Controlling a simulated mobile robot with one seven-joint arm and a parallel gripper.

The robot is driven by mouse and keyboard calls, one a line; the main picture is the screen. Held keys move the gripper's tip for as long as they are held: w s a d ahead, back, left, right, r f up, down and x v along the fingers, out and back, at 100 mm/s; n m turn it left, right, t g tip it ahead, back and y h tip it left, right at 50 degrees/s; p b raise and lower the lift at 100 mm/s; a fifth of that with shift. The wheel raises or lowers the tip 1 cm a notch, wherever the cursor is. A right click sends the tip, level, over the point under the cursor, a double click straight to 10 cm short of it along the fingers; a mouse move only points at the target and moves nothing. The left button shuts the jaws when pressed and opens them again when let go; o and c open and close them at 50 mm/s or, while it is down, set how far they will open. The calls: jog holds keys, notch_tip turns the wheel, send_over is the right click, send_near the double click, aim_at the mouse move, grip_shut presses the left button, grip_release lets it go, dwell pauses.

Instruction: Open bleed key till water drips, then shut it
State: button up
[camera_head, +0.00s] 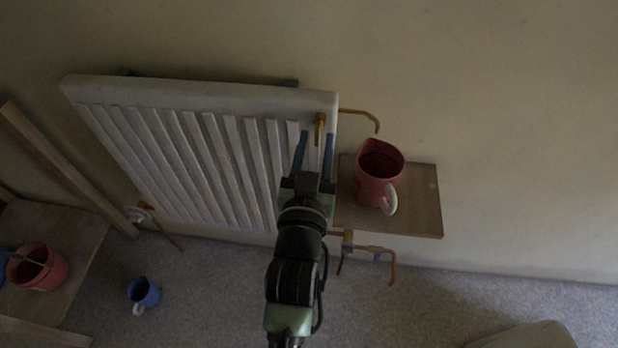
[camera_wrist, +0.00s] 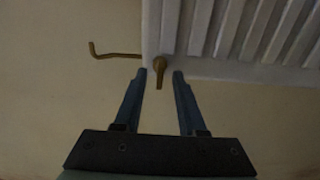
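The brass bleed key (camera_head: 320,127) sits at the top right corner of the white radiator (camera_head: 190,92). In the wrist view the key (camera_wrist: 159,73) shows between and just beyond my fingertips, its handle pointing toward my gripper. My gripper (camera_head: 317,139) is open, with its two blue fingers apart and nothing between them that I can see held. In the wrist view the gripper (camera_wrist: 159,74) has one finger on each side of the key, with gaps on both sides. A thin bent brass pipe (camera_head: 360,115) runs out beside the key. I see no water.
A red jug (camera_head: 379,175) with a white handle stands on a wooden shelf (camera_head: 425,205) right of the radiator. A blue mug (camera_head: 144,292) is on the carpet. A red bucket (camera_head: 38,268) sits on boards at left. Copper pipes (camera_head: 378,252) run below the shelf.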

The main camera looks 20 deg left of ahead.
jog(key=v, duration=1)
